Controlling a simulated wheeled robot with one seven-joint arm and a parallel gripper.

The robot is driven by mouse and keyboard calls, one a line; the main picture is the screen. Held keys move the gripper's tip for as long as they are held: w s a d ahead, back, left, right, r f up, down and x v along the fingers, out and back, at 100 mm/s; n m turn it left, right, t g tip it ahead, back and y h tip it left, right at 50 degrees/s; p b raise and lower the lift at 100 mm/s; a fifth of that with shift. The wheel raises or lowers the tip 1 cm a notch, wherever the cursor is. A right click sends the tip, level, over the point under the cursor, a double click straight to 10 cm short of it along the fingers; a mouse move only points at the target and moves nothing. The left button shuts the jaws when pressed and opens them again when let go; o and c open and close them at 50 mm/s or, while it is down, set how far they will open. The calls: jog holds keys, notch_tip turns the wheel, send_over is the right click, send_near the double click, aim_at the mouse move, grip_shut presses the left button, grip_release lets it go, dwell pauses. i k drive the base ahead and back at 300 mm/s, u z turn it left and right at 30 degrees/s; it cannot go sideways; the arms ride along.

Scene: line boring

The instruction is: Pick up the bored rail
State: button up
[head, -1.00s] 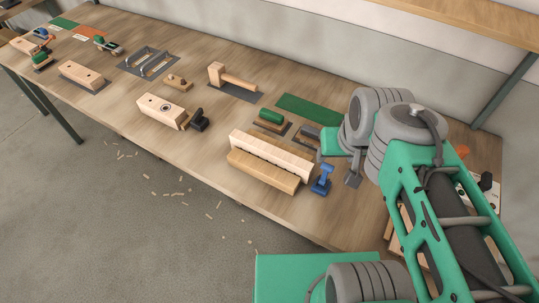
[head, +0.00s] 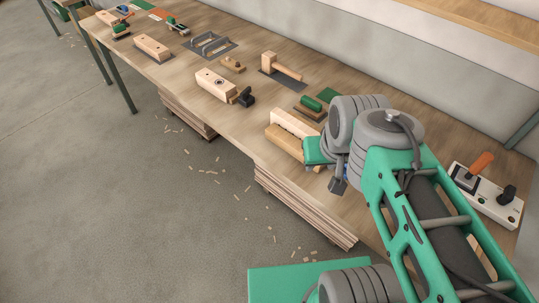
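Several pale wooden pieces on the bench could be the bored rail, and I cannot tell which is meant. One block (head: 214,84) has a dark round hole in its top and a black knobbed part at its right end. Another block (head: 152,48) with small holes lies farther left. A long pale piece with a notched edge (head: 296,124) lies beside a browner strip (head: 284,141) near the front edge. My gripper (head: 338,186) is above the right end of this pair and hides it. Its fingers are mostly hidden by my arm, so its opening does not show.
A green-topped tool (head: 311,104) is close behind the long pieces. A white control box (head: 487,196) with an orange lever is at the right. Stacked boards (head: 305,208) stand under the bench.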

aim_at(288, 122)
jog(key=u, duration=1.75)
jog(key=i, duration=2)
jog(key=z, duration=1.2)
jog(key=i, duration=0.7)
jog(key=z, duration=0.75)
